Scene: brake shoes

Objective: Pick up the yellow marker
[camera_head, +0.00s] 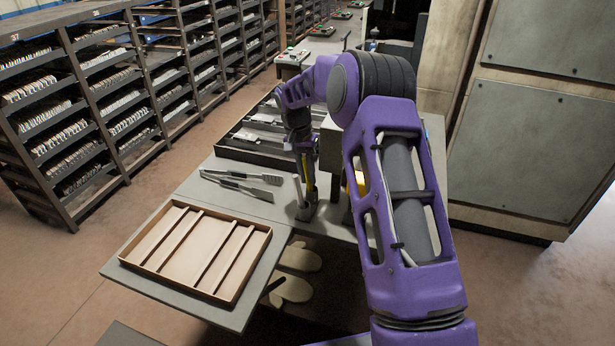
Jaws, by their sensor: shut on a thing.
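My gripper (306,208) points down at the grey table, near its right edge in the head view. It is shut on a thin upright piece with a yellow part (311,181), which I take to be the yellow marker. The jaws and wrist hide most of it. Whether its lower end touches the table is too small to tell.
A tan divided tray (262,237) sits at the table's front left. Dark tongs or similar tools (240,184) lie left of my gripper. A dark tray (228,152) stands behind. A yellow object (360,184) shows partly behind my arm. Gloves (298,258) hang below the table edge.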

